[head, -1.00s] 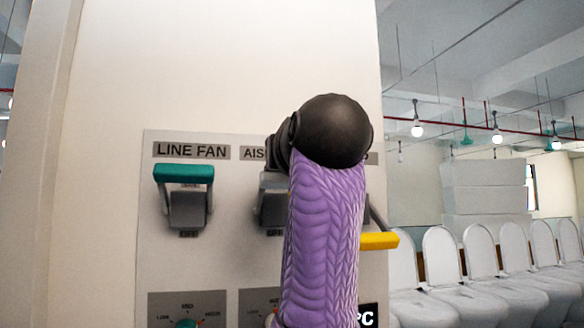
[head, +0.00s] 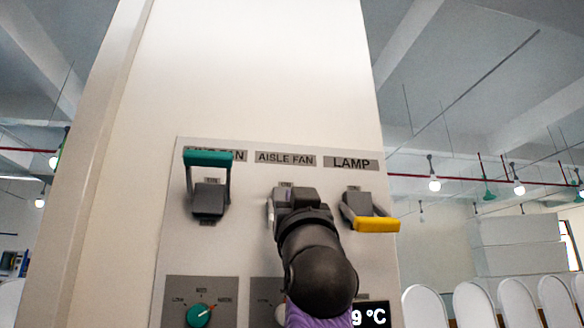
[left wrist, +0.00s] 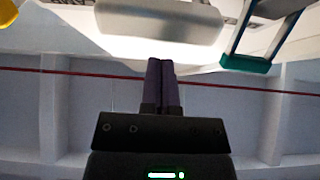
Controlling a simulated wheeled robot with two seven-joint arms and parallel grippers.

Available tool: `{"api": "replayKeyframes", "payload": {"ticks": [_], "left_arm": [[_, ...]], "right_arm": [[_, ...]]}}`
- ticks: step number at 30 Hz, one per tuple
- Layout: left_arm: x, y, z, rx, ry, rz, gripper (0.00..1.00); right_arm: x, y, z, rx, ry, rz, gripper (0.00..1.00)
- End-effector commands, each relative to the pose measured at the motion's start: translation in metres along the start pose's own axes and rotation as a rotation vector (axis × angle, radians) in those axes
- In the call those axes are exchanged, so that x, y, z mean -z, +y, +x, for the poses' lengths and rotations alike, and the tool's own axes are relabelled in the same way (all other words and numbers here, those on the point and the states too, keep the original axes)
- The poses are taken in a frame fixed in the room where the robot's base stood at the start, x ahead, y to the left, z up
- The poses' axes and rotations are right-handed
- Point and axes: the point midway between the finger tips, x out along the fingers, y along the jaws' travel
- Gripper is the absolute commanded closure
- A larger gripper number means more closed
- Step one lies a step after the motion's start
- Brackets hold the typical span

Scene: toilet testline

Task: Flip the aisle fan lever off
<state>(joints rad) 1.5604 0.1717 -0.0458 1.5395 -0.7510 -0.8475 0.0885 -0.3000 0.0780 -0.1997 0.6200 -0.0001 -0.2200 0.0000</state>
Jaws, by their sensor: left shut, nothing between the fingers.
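The aisle fan lever sits under the AISLE FAN label, between the line fan and lamp levers. In the head view my left wrist covers most of it. In the left wrist view, where the scene appears upside down, its thick pale grey handle (left wrist: 160,20) lies close, across the top middle. My left gripper (left wrist: 160,65) is shut and empty, its dark fingers together just beside the handle in the picture; contact cannot be told. In the head view the left gripper (head: 295,198) is in front of the lever, its fingertips hidden. My right gripper is not in view.
The line fan lever with its teal handle (head: 208,158) is up, at left. The lamp lever with its yellow handle (head: 376,225) is down, at right. A teal knob (head: 199,316) is below. White toilet seats (head: 480,305) stand in the right background.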

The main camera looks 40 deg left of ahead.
Motion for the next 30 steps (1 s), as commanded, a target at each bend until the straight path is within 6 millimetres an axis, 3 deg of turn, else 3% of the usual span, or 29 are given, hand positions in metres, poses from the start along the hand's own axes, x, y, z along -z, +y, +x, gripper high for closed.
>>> {"api": "replayKeyframes", "payload": {"ticks": [12, 30], "left_arm": [[-0.023, 0.000, -0.010, 0.000, 0.024, -0.001, 1.00], [-0.029, 0.000, -0.011, 0.000, 0.019, 0.000, 1.00]], "right_arm": [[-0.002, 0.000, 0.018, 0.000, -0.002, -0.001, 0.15], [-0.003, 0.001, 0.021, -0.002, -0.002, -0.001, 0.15]]}}
